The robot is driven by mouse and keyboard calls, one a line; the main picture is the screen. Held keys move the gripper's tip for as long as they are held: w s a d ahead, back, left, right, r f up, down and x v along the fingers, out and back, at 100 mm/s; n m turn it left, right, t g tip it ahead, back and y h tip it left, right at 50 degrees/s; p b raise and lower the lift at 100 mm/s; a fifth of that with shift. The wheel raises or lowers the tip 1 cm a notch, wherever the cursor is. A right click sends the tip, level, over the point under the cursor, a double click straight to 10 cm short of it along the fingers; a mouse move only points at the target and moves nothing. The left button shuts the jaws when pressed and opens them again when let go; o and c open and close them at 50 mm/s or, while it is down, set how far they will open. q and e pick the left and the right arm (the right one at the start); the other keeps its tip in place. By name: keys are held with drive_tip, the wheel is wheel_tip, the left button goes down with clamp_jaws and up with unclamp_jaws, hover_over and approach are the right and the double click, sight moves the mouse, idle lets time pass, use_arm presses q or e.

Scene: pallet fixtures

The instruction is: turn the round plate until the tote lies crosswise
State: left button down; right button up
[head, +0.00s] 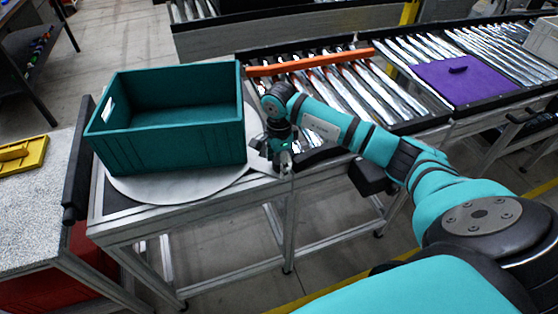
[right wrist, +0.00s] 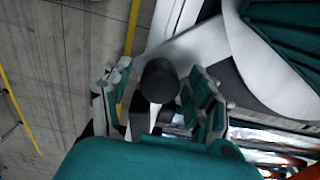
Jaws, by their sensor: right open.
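The teal tote (head: 178,140) stands upright and empty on the round grey plate (head: 165,190), its long side running left to right in the head view, slightly slanted. The plate's rim (right wrist: 255,65) and a corner of the tote (right wrist: 290,30) show in the right wrist view. A pale arm (right wrist: 190,45) runs out from the plate to a dark round knob (right wrist: 160,80). My right gripper (head: 280,160) is at the plate's right side, pointing down. Its open fingers stand either side of the knob, with gaps visible. My left gripper is not in view.
A roller conveyor with an orange bar (head: 310,62) lies behind and right of the plate. A purple board (head: 468,80) lies farther right. A dark upright rail (head: 80,160) stands close to the tote's left. A speckled table holds a yellow piece (head: 22,154).

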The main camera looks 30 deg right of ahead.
clamp_jaws()
idle(0.4)
drive_tip(key=shift+s+a+f, duration=0.1)
